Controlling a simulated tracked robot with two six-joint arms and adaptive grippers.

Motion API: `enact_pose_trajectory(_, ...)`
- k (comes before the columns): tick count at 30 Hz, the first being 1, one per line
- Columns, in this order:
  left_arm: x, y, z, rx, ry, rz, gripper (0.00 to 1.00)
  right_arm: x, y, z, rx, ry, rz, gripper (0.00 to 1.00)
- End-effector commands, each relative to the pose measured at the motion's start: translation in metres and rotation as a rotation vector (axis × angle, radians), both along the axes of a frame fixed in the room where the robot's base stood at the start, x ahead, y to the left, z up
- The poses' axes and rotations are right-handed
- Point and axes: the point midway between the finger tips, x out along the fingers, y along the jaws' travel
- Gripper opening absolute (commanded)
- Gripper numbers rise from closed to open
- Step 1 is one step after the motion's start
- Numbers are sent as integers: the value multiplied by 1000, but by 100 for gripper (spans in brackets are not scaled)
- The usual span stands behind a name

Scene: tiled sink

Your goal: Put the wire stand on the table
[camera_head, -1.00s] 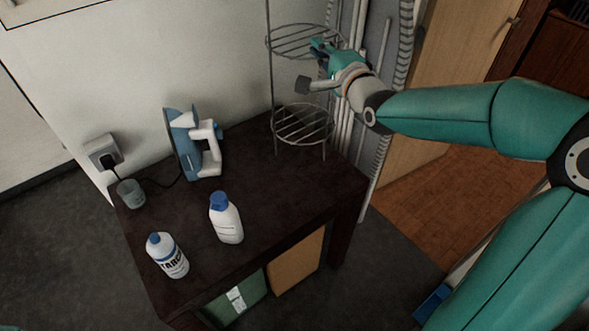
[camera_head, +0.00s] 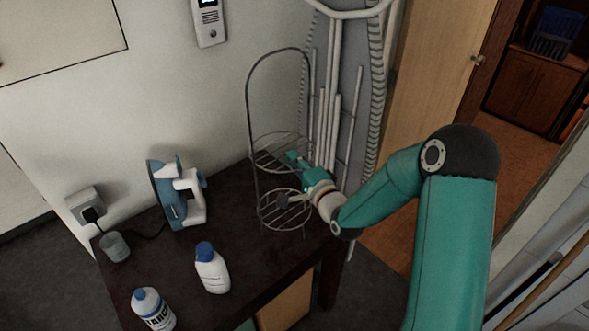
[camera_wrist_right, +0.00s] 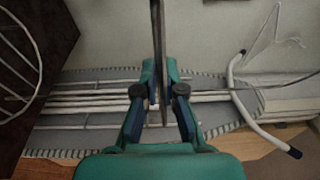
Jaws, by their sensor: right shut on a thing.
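The wire stand (camera_head: 284,212) is a tall, thin metal frame with an arched top and two round wire shelves. It stands upright at the back right of the dark table (camera_head: 232,237); I cannot tell whether its feet touch the top. My right gripper (camera_head: 303,168) reaches in from the right beside the upper shelf and is shut on an upright of the stand. In the right wrist view the fingers (camera_wrist_right: 160,92) close around a dark bar, with part of a wire shelf (camera_wrist_right: 18,62) at the left. My left gripper is not in view.
A blue-white iron (camera_head: 178,195), a small cup (camera_head: 115,247) and two white bottles with blue caps (camera_head: 212,270) (camera_head: 153,310) occupy the table's left and front. An ironing board (camera_head: 345,95) leans on the wall behind the stand. Bare tabletop lies between iron and stand.

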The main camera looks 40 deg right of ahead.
Motion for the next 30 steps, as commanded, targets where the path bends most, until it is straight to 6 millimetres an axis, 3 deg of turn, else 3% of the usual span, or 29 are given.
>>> enact_pose_trajectory(7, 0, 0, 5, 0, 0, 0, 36, 0, -1, -28, 0, -2, -2, 0)
enact_pose_trajectory(19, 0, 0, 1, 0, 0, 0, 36, 0, -1, -33, -2, -5, -2, 0)
enact_pose_trajectory(21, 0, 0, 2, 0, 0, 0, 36, -1, -1, -34, 0, 1, -2, 16)
enact_pose_trajectory(24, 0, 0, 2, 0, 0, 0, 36, -1, -1, -34, 0, 1, -2, 33)
enact_pose_trajectory(30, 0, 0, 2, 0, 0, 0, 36, -1, -1, -34, 0, 1, -2, 33)
